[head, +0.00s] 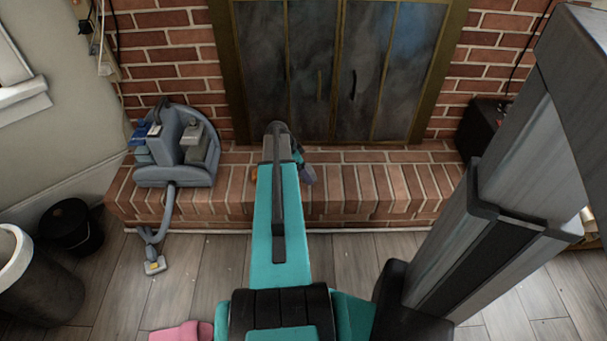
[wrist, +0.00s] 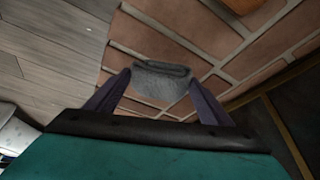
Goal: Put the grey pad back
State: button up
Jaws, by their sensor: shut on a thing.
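The grey pad (wrist: 160,85) is a small, folded-looking soft piece in the wrist view. My gripper (wrist: 158,92) is shut on it, with one dark purple finger on each side. The pad is over the brick hearth; its exact height above the bricks cannot be told. In the head view my arm reaches to the hearth in front of the fireplace doors. My gripper (head: 305,174) shows there only in part at the arm's far end, and my arm hides most of it and the pad.
A grey-blue machine (head: 178,150) with a hose stands on the hearth's left. A black bucket (head: 72,228) and a dark bin (head: 35,290) stand at left on the floor. A pink cloth (head: 182,331) lies in front. A black box (head: 480,125) is at right.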

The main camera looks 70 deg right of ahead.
jog(key=shift+w+d, duration=0.25)
jog(key=shift+d, duration=0.25)
jog(key=shift+a+f+b, duration=0.1)
jog(key=shift+f+b, duration=0.6)
jog(key=shift+f, duration=1.05)
jog(key=o, duration=0.9)
jog(key=shift+f, duration=0.1)
jog(key=shift+o, duration=0.2)
jog(key=p+v, duration=0.3)
jog(key=v, duration=0.9)
